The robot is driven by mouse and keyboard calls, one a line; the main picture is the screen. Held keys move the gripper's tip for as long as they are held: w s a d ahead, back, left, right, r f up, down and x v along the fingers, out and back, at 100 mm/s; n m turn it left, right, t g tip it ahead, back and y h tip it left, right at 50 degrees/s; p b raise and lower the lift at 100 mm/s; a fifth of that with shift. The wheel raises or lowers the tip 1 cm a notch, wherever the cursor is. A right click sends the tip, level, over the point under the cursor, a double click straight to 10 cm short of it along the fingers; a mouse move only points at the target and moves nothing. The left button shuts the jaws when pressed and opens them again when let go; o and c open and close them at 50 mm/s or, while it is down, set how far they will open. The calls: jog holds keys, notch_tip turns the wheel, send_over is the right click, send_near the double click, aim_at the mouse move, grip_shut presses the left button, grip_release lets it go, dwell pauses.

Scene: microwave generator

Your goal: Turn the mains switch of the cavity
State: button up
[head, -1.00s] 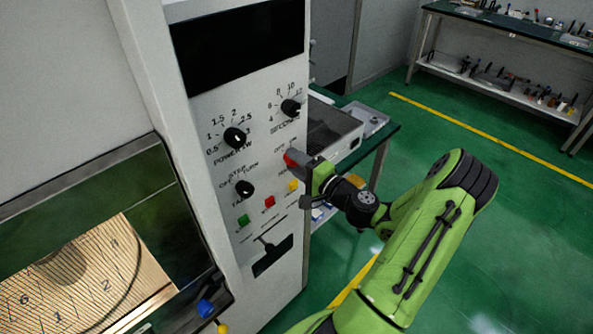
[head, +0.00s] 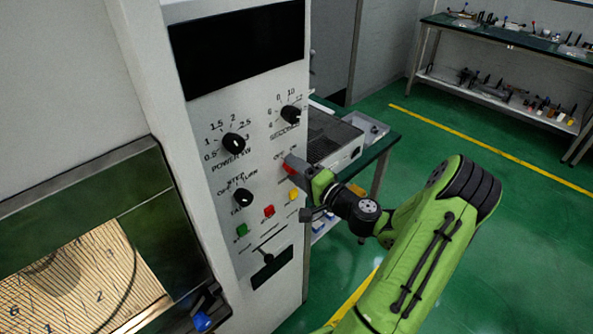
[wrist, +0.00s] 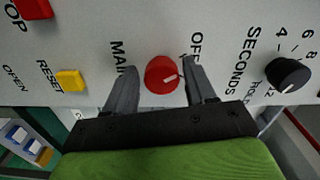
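The mains switch is a red round knob with a white mark; it shows in the wrist view (wrist: 160,73) and in the head view (head: 289,167) on the grey control panel (head: 212,112). In the wrist view the white mark lies on the knob's right part; lettering beginning "OF" is at its upper right and "MAIN" at its left. My gripper (wrist: 162,84) is open, with one grey finger on each side of the knob. Small gaps show between fingers and knob. In the head view my gripper (head: 308,176) partly hides the switch.
The seconds knob (wrist: 288,74) is right of my gripper in the wrist view; the yellow reset button (wrist: 70,80) is left. In the head view the power knob (head: 234,144) and function knob (head: 243,197) are near. A green-topped table (head: 385,140) stands behind my wrist.

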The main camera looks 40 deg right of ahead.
jog(key=shift+o, duration=0.7)
jog(key=s+b, duration=0.1)
jog(key=s, duration=1.4)
jog(key=shift+s+d, duration=0.2)
jog(key=shift+s, duration=0.2)
